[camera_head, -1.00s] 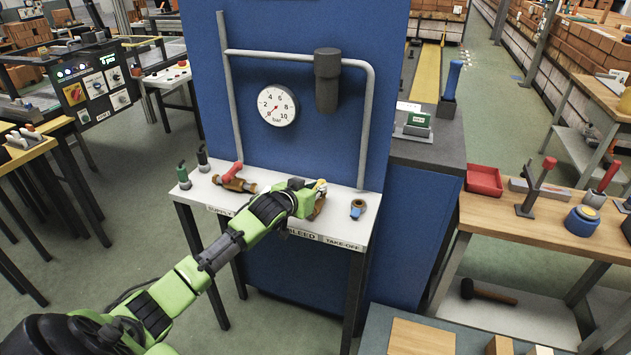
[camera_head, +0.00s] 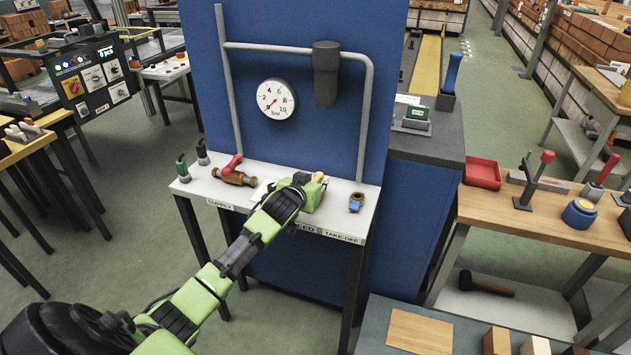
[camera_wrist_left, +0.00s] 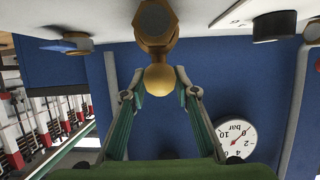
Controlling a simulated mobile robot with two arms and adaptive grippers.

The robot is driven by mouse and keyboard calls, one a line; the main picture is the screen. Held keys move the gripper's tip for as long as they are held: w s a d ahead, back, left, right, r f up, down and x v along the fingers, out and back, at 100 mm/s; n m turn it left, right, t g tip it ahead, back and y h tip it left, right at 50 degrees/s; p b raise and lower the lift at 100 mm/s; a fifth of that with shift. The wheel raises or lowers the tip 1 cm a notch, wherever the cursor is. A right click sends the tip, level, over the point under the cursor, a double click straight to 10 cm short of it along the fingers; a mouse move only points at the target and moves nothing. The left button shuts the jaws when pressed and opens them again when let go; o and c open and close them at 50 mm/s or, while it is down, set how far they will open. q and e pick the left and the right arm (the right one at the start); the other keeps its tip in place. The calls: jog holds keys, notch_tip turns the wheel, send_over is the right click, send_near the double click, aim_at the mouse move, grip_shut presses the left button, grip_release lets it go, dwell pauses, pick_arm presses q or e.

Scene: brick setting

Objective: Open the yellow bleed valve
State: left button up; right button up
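The yellow bleed valve has a round yellow knob (camera_wrist_left: 160,78) and a brass body (camera_wrist_left: 155,22) in the left wrist view. In the head view the yellow tip (camera_head: 320,177) shows just beyond my left gripper (camera_head: 316,186), over the white bench (camera_head: 362,214). In the left wrist view my left gripper (camera_wrist_left: 160,84) has its two fingertips close against both sides of the knob; it looks shut on it. In the head view my arm and gripper hide the valve body and part of the bleed label. My right gripper is not in view.
A red-handled valve (camera_head: 234,172) lies left on the bench; a valve with a blue part (camera_head: 356,202) stands right. A pressure gauge (camera_head: 276,99) and grey pipes are on the blue panel (camera_head: 300,30) behind. A wooden workbench (camera_head: 530,215) with tools stands at right.

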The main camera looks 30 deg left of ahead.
pick_arm(q)
jog(key=v, duration=1.2)
dwell(0.4)
